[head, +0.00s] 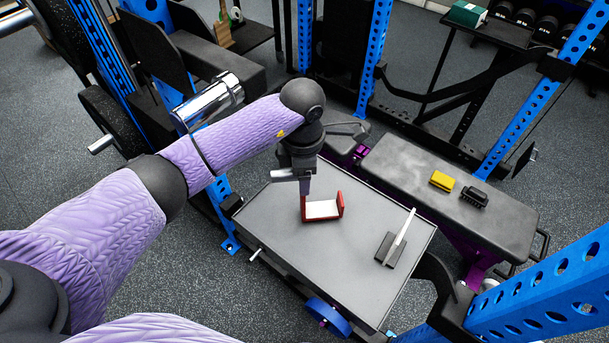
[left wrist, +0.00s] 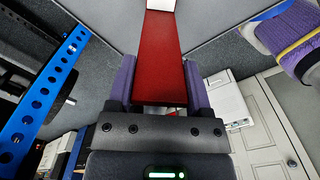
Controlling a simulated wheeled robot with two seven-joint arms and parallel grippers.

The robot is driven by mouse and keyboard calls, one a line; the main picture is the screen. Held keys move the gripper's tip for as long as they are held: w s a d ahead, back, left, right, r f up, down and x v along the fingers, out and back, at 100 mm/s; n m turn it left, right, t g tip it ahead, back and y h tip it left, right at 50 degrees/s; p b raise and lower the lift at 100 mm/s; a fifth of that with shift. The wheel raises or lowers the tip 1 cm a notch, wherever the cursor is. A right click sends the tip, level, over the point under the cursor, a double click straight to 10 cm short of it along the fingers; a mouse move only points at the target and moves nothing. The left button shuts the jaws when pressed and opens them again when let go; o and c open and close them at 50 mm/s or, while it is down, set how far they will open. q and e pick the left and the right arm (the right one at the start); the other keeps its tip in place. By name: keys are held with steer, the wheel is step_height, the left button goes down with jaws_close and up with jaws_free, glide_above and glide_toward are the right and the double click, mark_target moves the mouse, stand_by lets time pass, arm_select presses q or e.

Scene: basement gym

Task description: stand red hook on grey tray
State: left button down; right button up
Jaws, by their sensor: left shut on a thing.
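The red hook (head: 340,203) is a U-shaped red piece with a white inner floor, at the upper middle of the grey tray (head: 300,262). Its white floor faces up. It is on or just above the tray; I cannot tell whether it touches. My left gripper (head: 305,190) comes down from above and is shut on the hook's left upright. In the left wrist view the red plate of the hook (left wrist: 160,50) runs between the two purple fingers (left wrist: 160,88), with a white part at the top. My right gripper is not in view.
A black block with a white upright plate (head: 391,248) stands at the tray's right. A black bench (head: 440,160) beyond holds a yellow item (head: 442,181) and a black item (head: 474,197). Blue rack posts (head: 373,58) stand around. The tray's front left is clear.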

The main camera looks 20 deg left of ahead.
arm_select(q)
steer(key=shift+f, duration=0.35)
jaws_free()
step_height(320, 180, up, 12)
steer(key=shift+r+p, duration=0.15)
steer(key=shift+p, duration=0.45)
